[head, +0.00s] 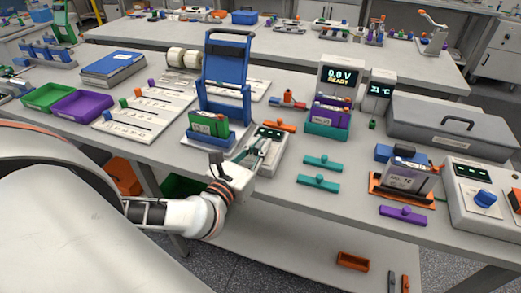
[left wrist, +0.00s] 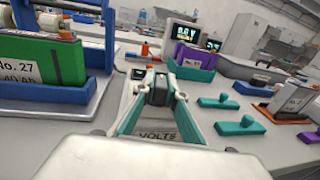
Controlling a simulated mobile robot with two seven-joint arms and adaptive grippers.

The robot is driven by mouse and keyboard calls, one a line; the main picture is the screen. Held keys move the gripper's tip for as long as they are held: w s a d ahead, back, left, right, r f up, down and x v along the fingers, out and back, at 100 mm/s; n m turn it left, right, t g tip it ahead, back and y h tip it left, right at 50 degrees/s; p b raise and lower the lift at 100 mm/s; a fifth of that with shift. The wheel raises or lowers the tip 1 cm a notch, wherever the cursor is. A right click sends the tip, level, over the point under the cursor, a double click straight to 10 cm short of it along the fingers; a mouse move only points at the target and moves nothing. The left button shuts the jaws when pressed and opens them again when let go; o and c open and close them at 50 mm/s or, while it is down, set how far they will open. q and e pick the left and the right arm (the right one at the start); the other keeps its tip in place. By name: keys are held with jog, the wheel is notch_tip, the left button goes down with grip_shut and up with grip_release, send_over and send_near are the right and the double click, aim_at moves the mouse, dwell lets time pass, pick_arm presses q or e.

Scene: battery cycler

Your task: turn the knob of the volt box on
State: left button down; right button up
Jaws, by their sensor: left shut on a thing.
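The volt box (head: 270,132) is a pale box with a small dark display, near the front edge of the bench in the head view. In the left wrist view its VOLTS label (left wrist: 157,135) shows between my fingers. My left gripper (head: 262,149) reaches over the box from the front. In the left wrist view the fingertips of my left gripper (left wrist: 160,88) meet over the box, shut on what appears to be its knob. My right gripper is not in view.
A green No. 27 battery (head: 208,124) stands in a blue holder left of the box. Teal clamps (head: 320,162) lie to the right. A display (head: 340,78) behind reads 0.0 V READY. Another box with a blue knob (head: 486,198) stands at far right.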

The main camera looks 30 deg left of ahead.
pick_arm(q)
jog(key=shift+f+m+h+b, duration=0.1)
jog(key=shift+m+h+b, duration=0.4)
jog(key=shift+m+h, duration=0.9)
jog(key=shift+h, duration=0.5)
jog(key=c, duration=2)
grip_release()
jog(key=shift+c, duration=0.2)
jog(key=shift+s, duration=0.15)
jog(key=s+a, duration=0.1)
jog(key=s, duration=1)
jog(key=shift+s+a, duration=0.25)
jog(key=shift+s, duration=0.1)
